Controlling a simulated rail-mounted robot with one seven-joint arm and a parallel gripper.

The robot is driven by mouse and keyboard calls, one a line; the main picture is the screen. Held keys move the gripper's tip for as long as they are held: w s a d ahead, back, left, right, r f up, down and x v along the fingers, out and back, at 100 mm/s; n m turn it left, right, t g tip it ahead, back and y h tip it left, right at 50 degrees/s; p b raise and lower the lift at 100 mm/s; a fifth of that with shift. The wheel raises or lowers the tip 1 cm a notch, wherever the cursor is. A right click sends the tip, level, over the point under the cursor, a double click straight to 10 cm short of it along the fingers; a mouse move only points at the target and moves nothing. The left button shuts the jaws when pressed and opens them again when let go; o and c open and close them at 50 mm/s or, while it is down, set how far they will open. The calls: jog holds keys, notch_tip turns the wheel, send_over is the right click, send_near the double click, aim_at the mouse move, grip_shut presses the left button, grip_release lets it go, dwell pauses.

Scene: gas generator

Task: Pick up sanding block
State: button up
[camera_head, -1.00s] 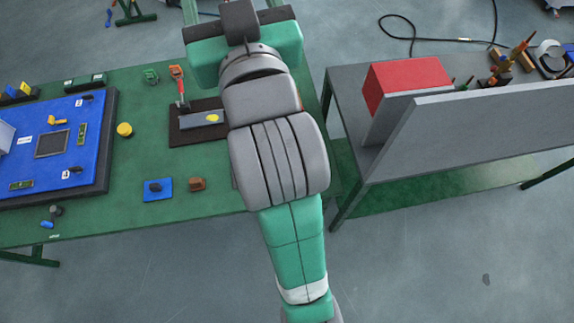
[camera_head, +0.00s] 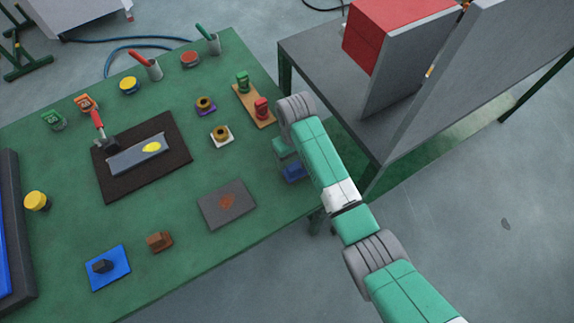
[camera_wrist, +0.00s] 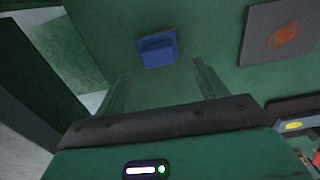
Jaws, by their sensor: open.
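A blue block (camera_wrist: 157,48), which looks like the sanding block, lies on the green table top. In the wrist view it is ahead of and roughly between the two fingers of my gripper (camera_wrist: 160,82), which is open and empty. The fingers are apart from the block. In the head view the blue block (camera_head: 294,172) is at the table's right edge, partly hidden by my arm. There my gripper shows only in part, just above the block, and its fingertips are hidden.
A grey plate with a rusty patch (camera_head: 226,204) lies left of the block; it also shows in the wrist view (camera_wrist: 284,32). A wooden board (camera_head: 254,104) with green and red items is behind. A grey bench (camera_head: 330,80) with a red box (camera_head: 385,35) stands to the right.

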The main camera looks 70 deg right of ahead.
aim_at(295, 166)
jog(key=f+b, duration=0.1)
jog(key=f, duration=0.1)
jog(key=f+b, duration=0.1)
jog(key=f, duration=0.1)
jog(key=f+b, duration=0.1)
jog(key=f, duration=0.2)
jog(key=shift+s+f, duration=0.1)
jog(key=shift+s, duration=0.2)
jog(key=shift+w, duration=0.1)
jog(key=c, duration=1.1)
jog(key=shift+d+r+p, duration=0.1)
jog(key=shift+r+p, duration=0.35)
jog(key=shift+r, duration=0.15)
jog(key=r, duration=0.1)
jog(key=r+p, duration=0.1)
jog(key=r, duration=0.1)
jog(key=shift+s+a+p, duration=0.2)
jog(key=shift+a+p, duration=0.05)
jog(key=shift+p, duration=0.15)
jog(key=s+a+p, duration=0.1)
jog(key=s+a, duration=0.2)
jog(key=s+a+p, duration=0.2)
jog(key=s+a, duration=0.2)
jog(key=s+a+r+p, duration=0.1)
jog(key=s+a, duration=0.2)
jog(key=s, duration=0.1)
jog(key=shift+a, duration=0.4)
